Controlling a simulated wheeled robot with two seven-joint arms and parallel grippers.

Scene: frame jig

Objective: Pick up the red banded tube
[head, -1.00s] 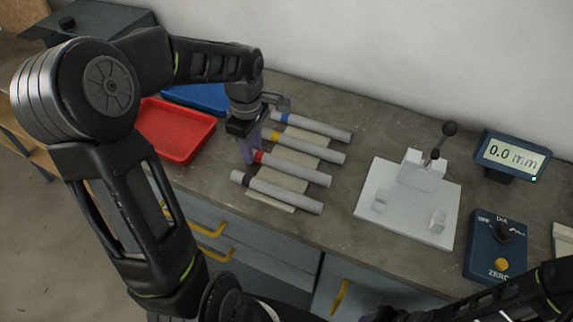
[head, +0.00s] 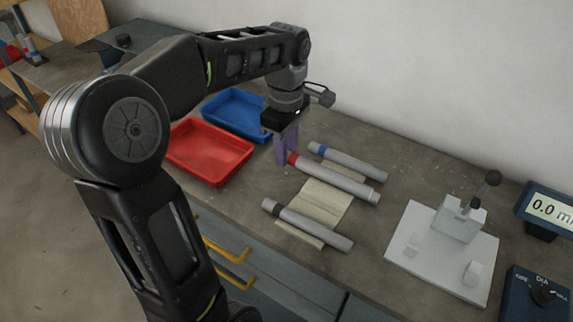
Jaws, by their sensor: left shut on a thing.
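The red banded tube (head: 335,179) is grey with a red band near its left end. My left gripper (head: 287,155), with purple fingers, is shut on it at the banded end. The tube appears raised above the pale holder (head: 324,204), with bare holder showing below it. A blue banded tube (head: 355,164) lies behind it. A dark banded tube (head: 312,226) lies in front. The yellow banded tube is mostly or wholly hidden behind the held tube. My right gripper is out of view.
A red tray (head: 208,172) and a blue tray (head: 232,130) sit left of the tubes. A white jig plate (head: 425,262) with a lever (head: 484,187) stands at right, beside a display (head: 545,212) and a dial box (head: 530,300). Bare bench lies between tubes and jig.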

